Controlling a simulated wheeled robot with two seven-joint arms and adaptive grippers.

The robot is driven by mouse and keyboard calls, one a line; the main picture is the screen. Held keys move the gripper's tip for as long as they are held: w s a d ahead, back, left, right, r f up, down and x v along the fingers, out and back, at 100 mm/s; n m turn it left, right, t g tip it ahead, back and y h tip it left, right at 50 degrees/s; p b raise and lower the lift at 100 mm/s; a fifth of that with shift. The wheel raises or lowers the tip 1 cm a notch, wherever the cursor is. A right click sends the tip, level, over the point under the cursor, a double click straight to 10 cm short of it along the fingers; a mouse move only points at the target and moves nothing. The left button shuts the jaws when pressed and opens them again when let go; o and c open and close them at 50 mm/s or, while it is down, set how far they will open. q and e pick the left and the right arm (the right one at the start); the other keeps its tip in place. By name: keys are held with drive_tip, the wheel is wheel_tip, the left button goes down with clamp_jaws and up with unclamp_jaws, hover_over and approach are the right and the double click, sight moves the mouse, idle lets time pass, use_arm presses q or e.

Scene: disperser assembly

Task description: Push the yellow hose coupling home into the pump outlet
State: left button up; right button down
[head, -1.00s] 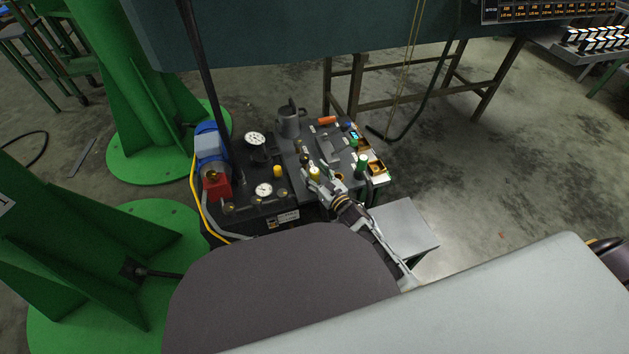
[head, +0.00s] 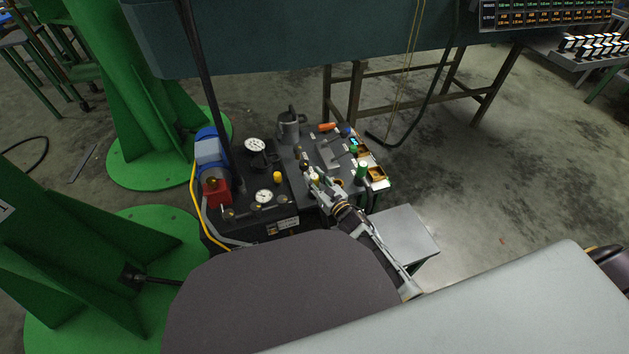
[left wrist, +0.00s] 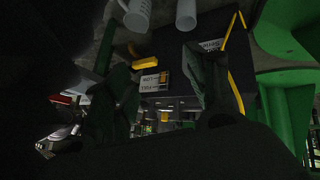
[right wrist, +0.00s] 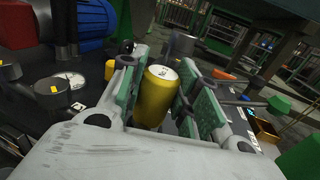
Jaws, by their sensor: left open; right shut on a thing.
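A yellow cylinder with a pale top, which looks like the hose coupling (right wrist: 155,96), stands between the fingers of my right gripper (right wrist: 158,92) in the right wrist view. The gripper is shut on it from both sides. In the head view the coupling (head: 315,178) and the right gripper (head: 318,183) are over the front of the dark bench; the coupling's lower end is hidden. The blue pump (head: 210,150) with a red block (head: 217,192) stands at the bench's left. I cannot make out its outlet. My left gripper (left wrist: 158,80) is open and empty in the dark left wrist view.
A smaller yellow cap (head: 277,177) stands between two round gauges (head: 255,145) (head: 263,196). A grey can (head: 288,124), an orange piece (head: 327,127), a green cylinder (head: 361,171) and small wooden trays (head: 376,174) crowd the bench. A yellow hose (head: 200,215) runs down its left side.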

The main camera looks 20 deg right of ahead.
wheel_tip(320, 180, up, 2)
drive_tip(key=shift+r+p, duration=0.1)
drive_tip(key=shift+p, duration=0.35)
wheel_tip(320, 180, up, 6)
drive_tip(key=p, duration=0.2)
drive_tip(key=shift+p, duration=0.4)
use_arm(q)
wheel_tip(320, 180, up, 7)
drive_tip(key=a+g+y, duration=0.1)
drive_tip(key=shift+r+m+p, duration=0.15)
drive_tip(key=shift+m+p, duration=0.15)
drive_tip(key=shift+p, duration=0.1)
use_arm(e)
drive_tip(key=shift+r, duration=0.9)
use_arm(q)
drive_tip(key=shift+a, duration=0.15)
use_arm(e)
drive_tip(key=shift+w, duration=0.1)
